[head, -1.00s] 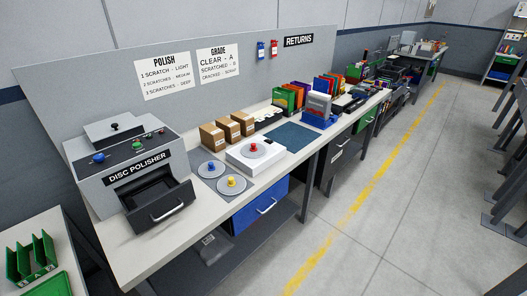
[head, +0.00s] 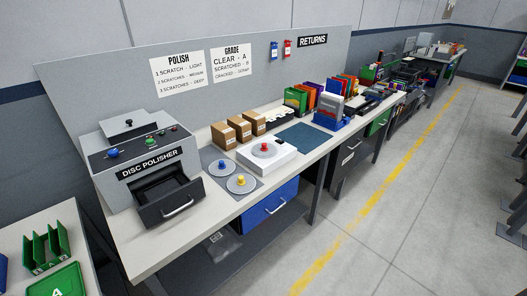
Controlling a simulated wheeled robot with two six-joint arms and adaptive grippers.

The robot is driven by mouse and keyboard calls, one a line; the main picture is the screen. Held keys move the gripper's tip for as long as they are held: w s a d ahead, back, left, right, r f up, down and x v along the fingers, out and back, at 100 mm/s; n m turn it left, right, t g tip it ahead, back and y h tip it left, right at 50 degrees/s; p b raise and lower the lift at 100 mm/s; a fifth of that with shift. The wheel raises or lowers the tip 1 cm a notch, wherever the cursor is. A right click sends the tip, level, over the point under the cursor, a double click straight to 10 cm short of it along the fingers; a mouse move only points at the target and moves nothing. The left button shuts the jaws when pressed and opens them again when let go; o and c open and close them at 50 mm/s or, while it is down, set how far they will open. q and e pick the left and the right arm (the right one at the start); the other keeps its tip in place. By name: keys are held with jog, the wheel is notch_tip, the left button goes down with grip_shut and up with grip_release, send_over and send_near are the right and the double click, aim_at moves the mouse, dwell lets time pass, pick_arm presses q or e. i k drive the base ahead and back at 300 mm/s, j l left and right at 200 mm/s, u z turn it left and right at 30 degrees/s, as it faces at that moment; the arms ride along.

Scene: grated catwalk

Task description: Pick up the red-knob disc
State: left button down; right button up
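The red-knob disc (head: 264,150) is a grey disc with a red knob. It lies on top of a white box-like device (head: 280,159) on the long workbench in the head view. A blue-knob disc (head: 221,168) and a yellow-knob disc (head: 241,184) lie on a grey mat (head: 251,192) to its left. Neither of my grippers shows in the head view.
The disc polisher (head: 140,160) stands at the bench's left end with its drawer (head: 172,203) pulled out. Cardboard boxes (head: 239,129) stand behind the discs. A blue mat (head: 303,137) lies to the right. The floor (head: 390,200) in front is clear.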

aim_at(261, 150)
jog(key=u, duration=0.25)
jog(key=i+l+u, duration=0.35)
jog(key=l+u, duration=0.2)
jog(key=i+l+u, duration=0.25)
jog(key=l+u, duration=0.25)
jog(key=l, duration=0.2)
